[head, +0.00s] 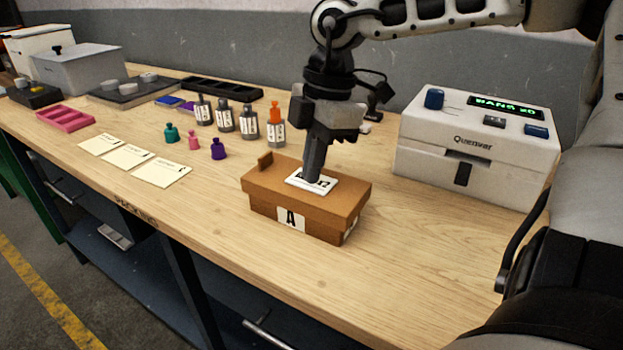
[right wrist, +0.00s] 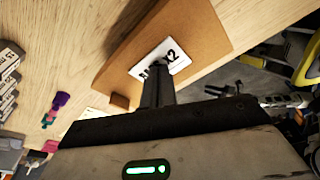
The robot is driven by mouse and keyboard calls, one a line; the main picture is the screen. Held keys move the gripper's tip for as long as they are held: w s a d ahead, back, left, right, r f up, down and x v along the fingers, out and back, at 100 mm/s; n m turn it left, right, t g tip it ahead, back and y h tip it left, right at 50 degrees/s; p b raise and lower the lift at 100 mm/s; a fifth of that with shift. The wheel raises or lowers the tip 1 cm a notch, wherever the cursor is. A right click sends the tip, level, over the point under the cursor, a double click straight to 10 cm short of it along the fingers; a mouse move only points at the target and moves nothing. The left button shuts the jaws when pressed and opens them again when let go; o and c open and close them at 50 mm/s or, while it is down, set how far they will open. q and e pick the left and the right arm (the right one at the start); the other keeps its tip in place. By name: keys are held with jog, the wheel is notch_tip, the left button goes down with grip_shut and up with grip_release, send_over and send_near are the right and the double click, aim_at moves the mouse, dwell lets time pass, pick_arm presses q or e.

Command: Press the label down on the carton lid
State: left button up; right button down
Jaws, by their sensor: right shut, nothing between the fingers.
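The brown carton (head: 268,194) stands on the bench with its lid shut and an "A" label on its front. A white label (head: 325,186) with dark print lies on the lid. My right gripper (head: 313,178) is shut, points straight down, and its fingertips are at the label, covering part of it. The right wrist view shows the carton lid (right wrist: 195,28), the label (right wrist: 150,60) and the shut fingers (right wrist: 157,88) over the label's near edge. I cannot tell whether the tips press or only hover. My left gripper is not in view.
A white printer-like machine (head: 478,145) stands to the right of the carton. A pink tray (head: 66,118) is further left. The bench in front of the carton is clear.

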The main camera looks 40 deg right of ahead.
jog(key=shift+a+p+v, duration=0.15)
jog(key=shift+p+v, duration=0.25)
jog(key=shift+v, duration=0.3)
jog(key=shift+a+p+v, duration=0.15)
jog(key=shift+p+v, duration=0.25)
jog(key=shift+v, duration=0.25)
jog(key=shift+a+p+v, duration=0.2)
jog(key=shift+p+v, duration=0.4)
jog(key=shift+v, duration=0.4)
jog(key=shift+a+p+v, duration=0.2)
jog(key=shift+p+v, duration=0.4)
jog(key=shift+v, duration=0.45)
jog(key=shift+w+r, duration=0.2)
